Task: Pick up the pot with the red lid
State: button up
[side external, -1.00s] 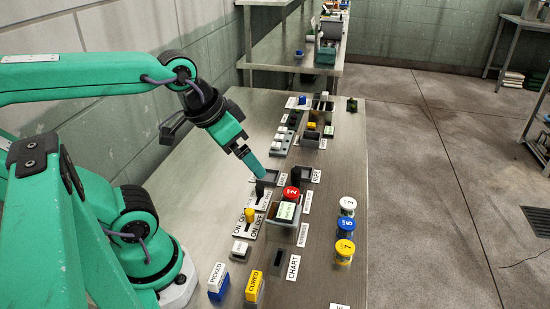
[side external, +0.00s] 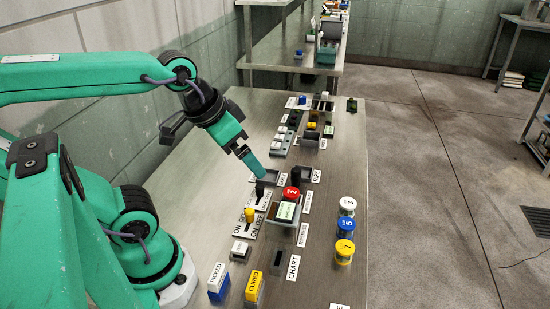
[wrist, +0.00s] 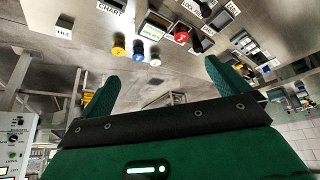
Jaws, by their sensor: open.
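The pot with the red lid (side external: 291,194), marked 2, stands near the middle of the bench, just behind a box with a pale display (side external: 286,212). Its lower body is largely hidden in the side view. The red lid also shows in the wrist view (wrist: 182,37), near the top. My gripper (side external: 262,180) is open and empty, above the bench and up-left of the red lid in the side view. Its two green fingers (wrist: 163,80) stand wide apart in the wrist view, and the red lid appears beyond them. It does not touch the pot.
Pots with white (side external: 347,205), blue (side external: 345,225) and yellow (side external: 344,251) lids stand in a row at the bench's right edge. A black lever and a yellow-knobbed switch (side external: 249,215) stand near my gripper. Labelled blocks (side external: 254,287) are in front.

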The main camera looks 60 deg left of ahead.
jog(key=c, duration=0.7)
jog(key=shift+c, duration=0.2)
jog(key=shift+w, duration=0.1)
jog(key=n+g, duration=0.4)
jog(key=g, duration=0.1)
send_over(291, 191)
notch_tip(291, 191, down, 14)
jog(key=shift+d+r, duration=0.1)
jog(key=shift+f+g, duration=0.3)
jog(key=shift+f, duration=0.15)
jog(key=shift+f, duration=1.3)
